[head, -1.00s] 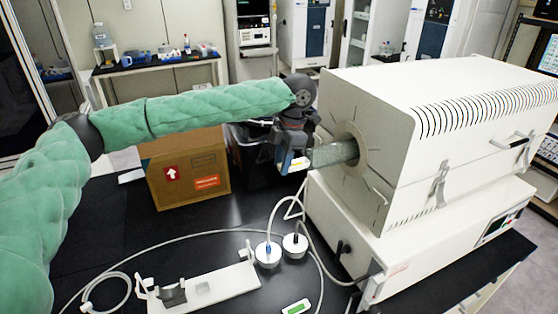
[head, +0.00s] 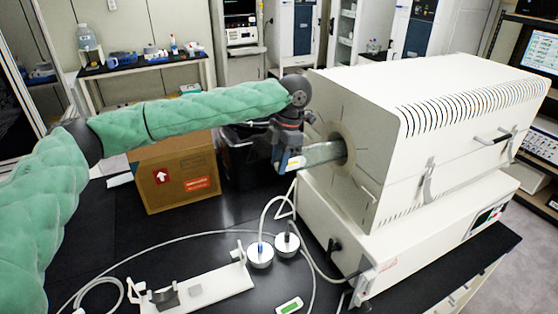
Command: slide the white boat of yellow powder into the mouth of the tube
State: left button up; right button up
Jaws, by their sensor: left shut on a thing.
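The tube (head: 322,153) is a greyish glass cylinder sticking out of the round opening in the left face of the white furnace (head: 350,190). My left gripper (head: 288,163) is at the tube's mouth, shut on the white boat (head: 295,162). A small patch of yellow powder shows on the boat. The boat is mostly hidden by the gripper, and I cannot tell how far it sits inside the tube. My right gripper is not in view.
Two round white flanges (head: 260,256) with hoses lie on the black bench below the tube. A white stand (head: 205,292) lies to their left.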

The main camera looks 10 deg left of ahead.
pick_arm(q)
jog(key=shift+d, duration=0.15)
jog(key=shift+w+d+f+p, duration=0.1)
jog(key=shift+w+d+p, duration=0.7)
jog(key=shift+d, duration=0.4)
jog(key=shift+w, duration=0.1)
jog(key=o, duration=0.9)
jog(key=shift+a+v, duration=0.1)
jog(key=shift+v, duration=0.55)
jog(key=shift+a+v, duration=0.15)
jog(key=shift+v, duration=0.5)
jog(key=shift+s+a+r, duration=0.25)
jog(key=shift+r, duration=0.6)
jog(key=shift+s+a+r, duration=0.25)
jog(key=shift+r, duration=0.6)
jog(key=shift+s+a+r, duration=0.25)
jog(key=shift+a+r, duration=0.05)
jog(key=shift+r, duration=0.6)
